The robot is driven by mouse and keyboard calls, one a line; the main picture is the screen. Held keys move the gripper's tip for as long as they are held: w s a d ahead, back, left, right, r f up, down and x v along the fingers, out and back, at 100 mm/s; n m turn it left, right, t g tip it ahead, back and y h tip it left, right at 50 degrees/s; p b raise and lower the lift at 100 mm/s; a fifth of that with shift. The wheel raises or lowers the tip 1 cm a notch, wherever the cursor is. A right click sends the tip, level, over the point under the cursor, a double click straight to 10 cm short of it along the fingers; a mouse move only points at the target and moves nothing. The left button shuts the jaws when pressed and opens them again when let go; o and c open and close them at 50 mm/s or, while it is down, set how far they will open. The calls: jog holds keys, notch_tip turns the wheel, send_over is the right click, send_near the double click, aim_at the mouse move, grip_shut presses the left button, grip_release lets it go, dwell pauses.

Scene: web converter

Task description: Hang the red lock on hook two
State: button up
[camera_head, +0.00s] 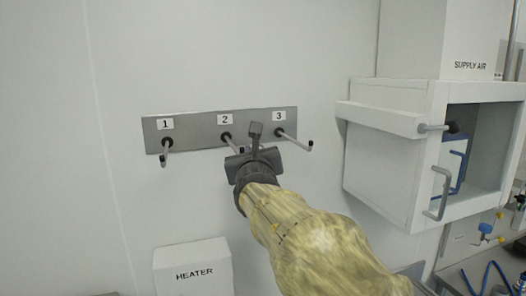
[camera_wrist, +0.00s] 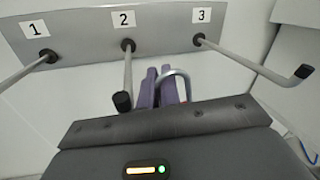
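Hook two (camera_head: 229,139) is the middle peg on the grey plate, under label 2; in the wrist view hook two (camera_wrist: 128,75) points toward the camera, with a dark tip. My gripper (camera_head: 256,130) is raised in front of the plate, between hooks two and three. In the wrist view its purplish fingers (camera_wrist: 166,88) are close together, right of hook two. A grey metal shackle (camera_wrist: 183,76) arches up at the fingers, apart from hook two in the picture. The gripper looks shut on the lock.
Hook one (camera_head: 166,150) is at left and hook three (camera_head: 295,140) at right, both empty, on the wall plate (camera_head: 195,130). A white cabinet (camera_head: 385,175) juts out at right. A white HEATER box (camera_head: 193,272) is below.

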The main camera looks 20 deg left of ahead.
jog(key=shift+s+a+f+n+g+y, duration=0.15)
jog(key=shift+s+a+f, duration=0.1)
jog(key=shift+s+a, duration=0.25)
jog(key=shift+s+a+f+n+g+y, duration=0.2)
jog(key=shift+s+a, duration=0.1)
jog(key=shift+a, duration=0.35)
jog(key=shift+s+f+b, duration=0.15)
jog(key=shift+f+b, duration=0.15)
jog(key=shift+b, duration=0.05)
jog(key=shift+o, duration=0.8)
jog(key=s, duration=0.1)
jog(key=s+b, duration=0.1)
jog(key=s, duration=0.2)
jog(key=shift+s+d+r, duration=0.15)
jog(key=shift+s+d, duration=0.05)
jog(key=shift+d, duration=0.05)
jog(key=s+d+b, duration=0.4)
jog(key=s+d, duration=0.5)
jog(key=d, duration=0.1)
jog(key=shift+r, duration=0.2)
jog(key=shift+w, duration=0.1)
jog(key=shift+a, duration=0.15)
